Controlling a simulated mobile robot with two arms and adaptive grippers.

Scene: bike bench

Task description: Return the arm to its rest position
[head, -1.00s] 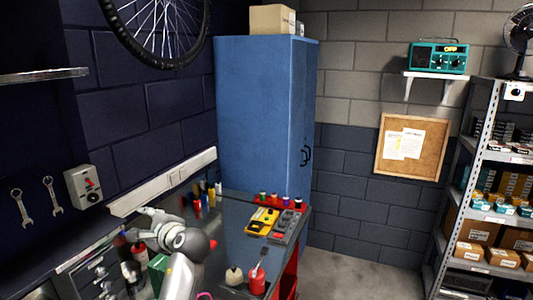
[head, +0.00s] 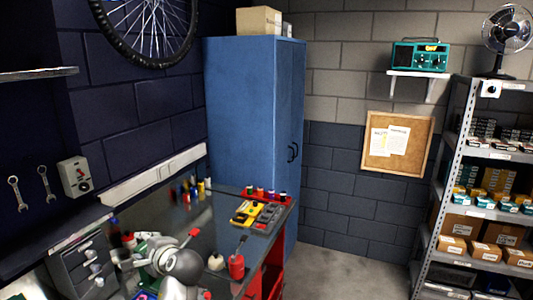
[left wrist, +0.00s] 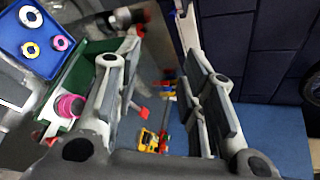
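My left arm comes in at the bottom of the head view, above the workbench (head: 215,222). Its gripper (head: 136,254) is low at the left, near the grey drawer unit, and partly hidden by the arm. In the left wrist view the two fingers of the left gripper (left wrist: 158,32) stand apart with nothing held between them. The bench top and a yellow item farther off show through the gap. My right gripper is in neither view.
Grey drawers (head: 78,268) stand at left. A blue cabinet (head: 250,110) rises behind. A blue tray (left wrist: 38,40) and green bin (left wrist: 75,82) lie beside the gripper. The floor (head: 335,270) at right is clear.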

